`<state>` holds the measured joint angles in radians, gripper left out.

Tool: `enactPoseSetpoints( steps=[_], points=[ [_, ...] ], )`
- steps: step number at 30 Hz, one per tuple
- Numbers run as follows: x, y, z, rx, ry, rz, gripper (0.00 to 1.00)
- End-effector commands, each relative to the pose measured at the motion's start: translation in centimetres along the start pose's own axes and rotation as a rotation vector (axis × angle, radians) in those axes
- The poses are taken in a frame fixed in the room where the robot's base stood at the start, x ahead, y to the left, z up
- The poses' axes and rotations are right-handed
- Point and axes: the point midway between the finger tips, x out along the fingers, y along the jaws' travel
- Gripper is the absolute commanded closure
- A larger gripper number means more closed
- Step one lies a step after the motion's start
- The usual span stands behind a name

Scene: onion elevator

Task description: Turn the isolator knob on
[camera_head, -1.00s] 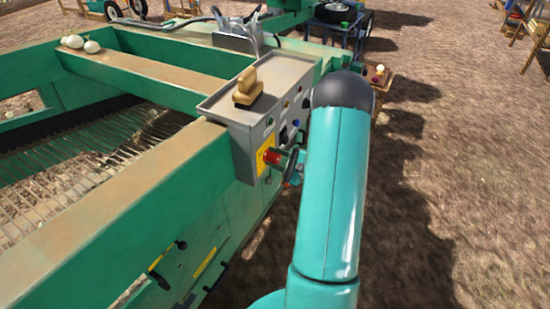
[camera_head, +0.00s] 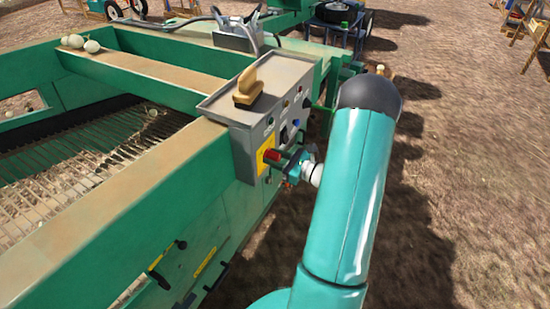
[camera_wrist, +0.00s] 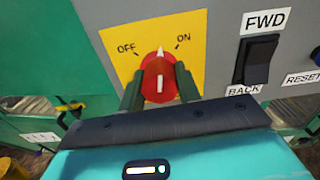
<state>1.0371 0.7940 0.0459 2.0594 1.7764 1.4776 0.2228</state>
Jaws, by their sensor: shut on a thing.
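The red isolator knob (camera_wrist: 159,75) sits on a yellow plate (camera_wrist: 195,30) marked OFF at upper left and ON at upper right. Its white pointer line stands about upright in the wrist view, between the two labels. My gripper (camera_wrist: 160,88) is shut on the knob, with one dark green finger on each side. In the head view the knob (camera_head: 271,155) shows at the front corner of the grey control box (camera_head: 243,150), with my gripper (camera_head: 286,160) against it. The knob's lower part is partly hidden by my gripper.
A black FWD/BACK rocker switch (camera_wrist: 257,60) is right of the yellow plate, with a RESET label (camera_wrist: 302,77) further right. A wooden-handled brush (camera_head: 249,88) lies on top of the box. The green machine frame (camera_head: 130,225) runs left; open ground lies right.

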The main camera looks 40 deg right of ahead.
Motion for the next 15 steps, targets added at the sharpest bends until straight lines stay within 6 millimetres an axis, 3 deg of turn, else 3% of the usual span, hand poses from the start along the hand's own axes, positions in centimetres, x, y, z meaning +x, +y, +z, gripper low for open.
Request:
enactPoseSetpoints(
  steps=[15],
  points=[
    [-0.13, 0.06, -0.07, 0.439, 0.002, -0.002, 0.89]
  ],
)
